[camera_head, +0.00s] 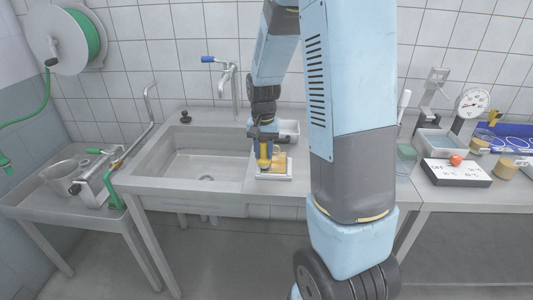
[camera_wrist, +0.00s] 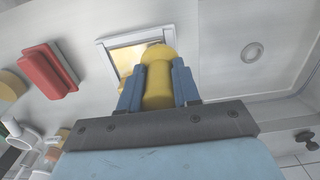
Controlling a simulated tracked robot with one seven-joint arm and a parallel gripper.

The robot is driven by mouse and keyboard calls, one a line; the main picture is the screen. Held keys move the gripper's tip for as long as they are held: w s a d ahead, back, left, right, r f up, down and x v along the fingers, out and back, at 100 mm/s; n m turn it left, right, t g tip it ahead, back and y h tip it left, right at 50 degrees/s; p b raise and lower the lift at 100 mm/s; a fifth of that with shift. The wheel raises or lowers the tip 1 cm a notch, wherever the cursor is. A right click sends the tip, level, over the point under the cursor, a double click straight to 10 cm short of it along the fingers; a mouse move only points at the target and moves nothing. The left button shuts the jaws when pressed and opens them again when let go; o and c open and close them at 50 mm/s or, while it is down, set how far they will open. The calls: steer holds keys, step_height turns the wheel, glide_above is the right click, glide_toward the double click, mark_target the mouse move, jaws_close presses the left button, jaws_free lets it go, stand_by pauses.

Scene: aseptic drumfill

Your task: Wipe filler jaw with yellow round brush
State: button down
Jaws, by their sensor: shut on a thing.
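My gripper (camera_head: 264,148) is shut on the yellow round brush (camera_head: 264,163), over the counter just right of the sink. In the wrist view the brush's yellow handle (camera_wrist: 157,84) sits between the two blue fingers of my gripper (camera_wrist: 158,70). Its bristle end is hidden. Behind it is a shallow white-rimmed tray (camera_head: 274,177) with a yellowish inside; I cannot tell whether the brush touches it. A steel device with green handles (camera_head: 97,184), which may be the filler jaw, stands on the left table beside a round steel pot.
The sink basin (camera_head: 205,165) is empty, with a tap (camera_head: 229,85) behind it. A red block (camera_wrist: 50,70) shows in the wrist view. At right are a dial scale (camera_head: 473,102), a white sign board (camera_head: 456,173) and a blue rack (camera_head: 510,138). A green hose reel (camera_head: 75,38) hangs at left.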

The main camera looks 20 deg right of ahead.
mark_target(263, 141)
steer(key=shift+s+r, duration=0.1)
steer(key=shift+r, duration=0.65)
steer(key=shift+a+r, duration=0.1)
steer(key=shift+r, duration=2.55)
